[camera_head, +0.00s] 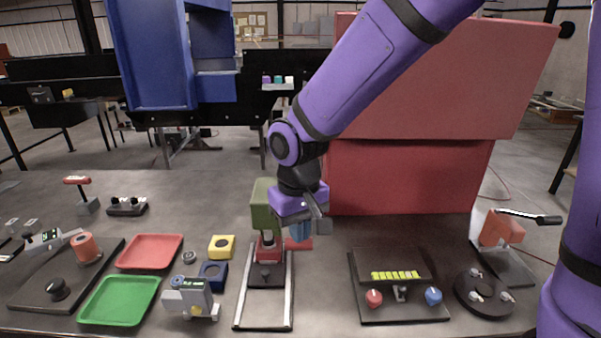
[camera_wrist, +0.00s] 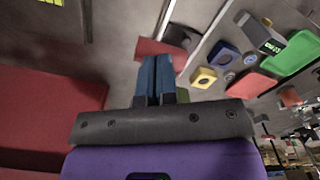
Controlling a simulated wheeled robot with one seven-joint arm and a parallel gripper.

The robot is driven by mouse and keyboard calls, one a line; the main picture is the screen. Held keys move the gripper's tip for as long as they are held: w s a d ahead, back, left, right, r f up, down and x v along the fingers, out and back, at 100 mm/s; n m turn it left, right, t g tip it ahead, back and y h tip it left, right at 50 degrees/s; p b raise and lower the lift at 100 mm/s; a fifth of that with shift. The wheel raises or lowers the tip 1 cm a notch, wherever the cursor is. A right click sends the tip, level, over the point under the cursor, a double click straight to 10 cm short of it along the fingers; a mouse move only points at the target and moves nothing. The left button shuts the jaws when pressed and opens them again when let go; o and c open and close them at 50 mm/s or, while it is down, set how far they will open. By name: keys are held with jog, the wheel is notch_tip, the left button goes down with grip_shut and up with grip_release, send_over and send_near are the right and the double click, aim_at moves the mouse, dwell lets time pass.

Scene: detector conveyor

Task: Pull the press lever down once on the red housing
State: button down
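A green press (camera_head: 264,208) stands on the bench at centre, behind a fixture with two pale rails (camera_head: 239,300). A red housing (camera_head: 268,247) sits at its base, under the green head. A red bar, seemingly the press lever's handle (camera_head: 304,243), sticks out to the right. My gripper (camera_head: 300,236) points down at this bar, its blue fingers pressed together. In the wrist view my gripper (camera_wrist: 157,62) has its fingertips overlapping a red part (camera_wrist: 148,47), likely the same bar. I cannot tell whether they touch it. No thing shows between the fingers.
Left are a red tray (camera_head: 150,251), a green tray (camera_head: 119,300), a yellow block (camera_head: 222,246), a blue block (camera_head: 212,274) and a grey device (camera_head: 190,297). Right are a black panel (camera_head: 400,300) and an orange-red block (camera_head: 502,228) with a black-gripped lever. A large red box (camera_head: 410,178) stands behind.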

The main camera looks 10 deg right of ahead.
jog(key=shift+f, duration=0.2)
dwell(0.3)
jog(key=shift+s+f, duration=0.1)
jog(key=shift+f, duration=2.35)
dwell(1.0)
